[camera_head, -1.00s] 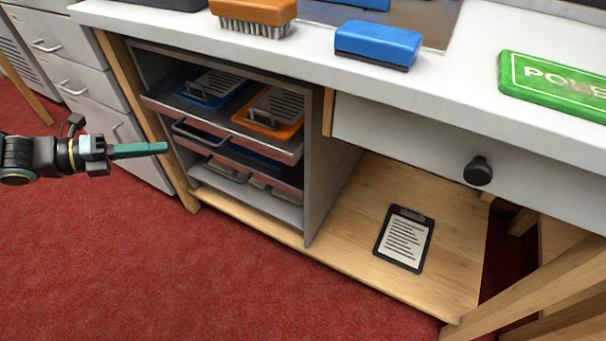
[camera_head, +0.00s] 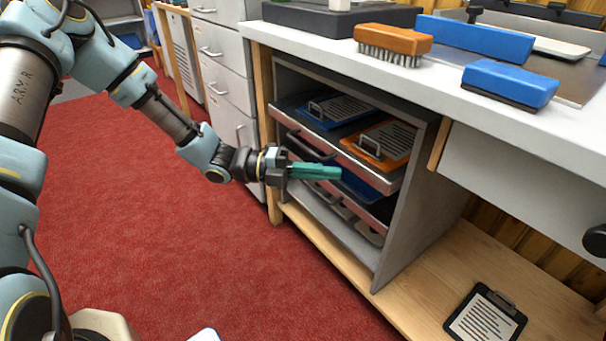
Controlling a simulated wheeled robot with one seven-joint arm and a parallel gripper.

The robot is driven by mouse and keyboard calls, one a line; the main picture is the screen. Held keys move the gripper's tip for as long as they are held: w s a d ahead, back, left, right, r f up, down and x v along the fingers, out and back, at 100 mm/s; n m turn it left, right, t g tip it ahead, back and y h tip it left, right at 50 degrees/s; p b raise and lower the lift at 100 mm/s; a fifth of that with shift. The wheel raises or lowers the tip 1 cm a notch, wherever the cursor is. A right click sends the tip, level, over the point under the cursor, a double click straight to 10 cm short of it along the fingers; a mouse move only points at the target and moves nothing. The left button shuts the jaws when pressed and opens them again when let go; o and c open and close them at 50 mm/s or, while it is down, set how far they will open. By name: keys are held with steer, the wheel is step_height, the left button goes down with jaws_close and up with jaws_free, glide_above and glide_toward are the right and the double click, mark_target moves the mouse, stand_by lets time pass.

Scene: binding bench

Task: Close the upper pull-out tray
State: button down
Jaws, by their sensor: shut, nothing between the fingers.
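The upper pull-out tray (camera_head: 366,174) stands partly out of the grey cabinet under the bench, its front edge forward of the cabinet opening. It holds a blue clipboard (camera_head: 318,118) and an orange clipboard (camera_head: 399,135), each with a printed sheet. My gripper (camera_head: 338,173) has teal fingers, shut and empty. In the picture it lies just below and in front of the upper tray's front edge, overlapping the lower tray. I cannot tell whether it touches either. The lower tray (camera_head: 375,219) shows beneath, partly hidden behind my gripper, with a dark handle.
The cabinet's right wall (camera_head: 408,205) bounds the trays. A wooden leg (camera_head: 265,120) stands left of them. A brush (camera_head: 392,40) and a blue block (camera_head: 510,82) lie on the bench top. A black clipboard (camera_head: 487,316) lies on the lower shelf. Red floor is clear in front.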

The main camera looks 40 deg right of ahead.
mark_target(347, 156)
steer(key=shift+s+d+b, duration=0.2)
steer(key=shift+d+b, duration=0.3)
steer(key=shift+d, duration=1.65)
steer(key=shift+d, duration=0.1)
steer(key=d+p, duration=0.1)
steer(key=d, duration=0.1)
steer(key=d+p, duration=0.1)
steer(key=shift+s+d+r, duration=0.15)
steer(key=shift+d, duration=0.7)
